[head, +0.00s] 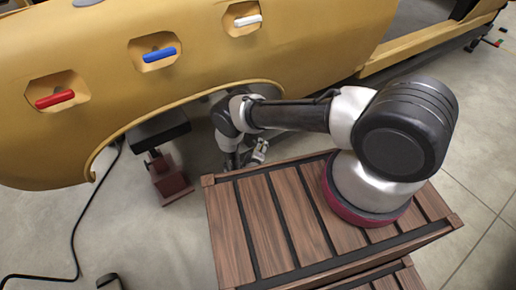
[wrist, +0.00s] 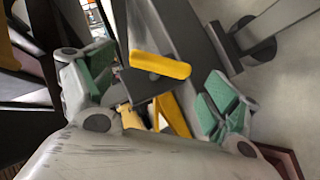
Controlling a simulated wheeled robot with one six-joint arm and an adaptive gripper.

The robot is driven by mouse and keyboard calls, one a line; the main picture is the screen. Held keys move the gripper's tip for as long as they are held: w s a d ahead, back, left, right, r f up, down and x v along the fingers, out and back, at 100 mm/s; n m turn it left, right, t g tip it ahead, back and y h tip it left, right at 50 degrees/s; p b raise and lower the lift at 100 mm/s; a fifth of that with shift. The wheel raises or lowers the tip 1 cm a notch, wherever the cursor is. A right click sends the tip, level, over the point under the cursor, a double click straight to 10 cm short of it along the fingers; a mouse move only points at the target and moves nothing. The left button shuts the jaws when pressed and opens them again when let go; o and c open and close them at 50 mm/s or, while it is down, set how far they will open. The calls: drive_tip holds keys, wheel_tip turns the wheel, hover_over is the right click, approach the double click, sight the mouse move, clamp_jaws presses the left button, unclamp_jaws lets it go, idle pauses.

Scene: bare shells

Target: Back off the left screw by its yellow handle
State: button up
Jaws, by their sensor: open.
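A yellow handle (wrist: 160,65), a short rounded bar, shows in the wrist view against a dark grey metal part. It lies between the two green-padded fingers of my gripper (wrist: 158,88) in the picture, and neither pad visibly touches it. My gripper is open and holds nothing. More yellow pieces (wrist: 172,113) show lower between the fingers; I cannot tell whether they join the handle. In the head view my gripper (head: 246,156) is low, under the arched edge of the yellow shell. The yellow handle is hidden there. I cannot make out the screw itself.
The yellow shell (head: 210,75) carries red (head: 55,99), blue (head: 159,55) and white (head: 248,20) handles. A dark red stand (head: 168,180) with a black top is left of my gripper. A black cable (head: 78,235) lies on the floor at left.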

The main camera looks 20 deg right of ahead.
drive_tip(key=v, duration=0.8)
drive_tip(key=shift+s, duration=0.15)
drive_tip(key=shift+r, duration=0.1)
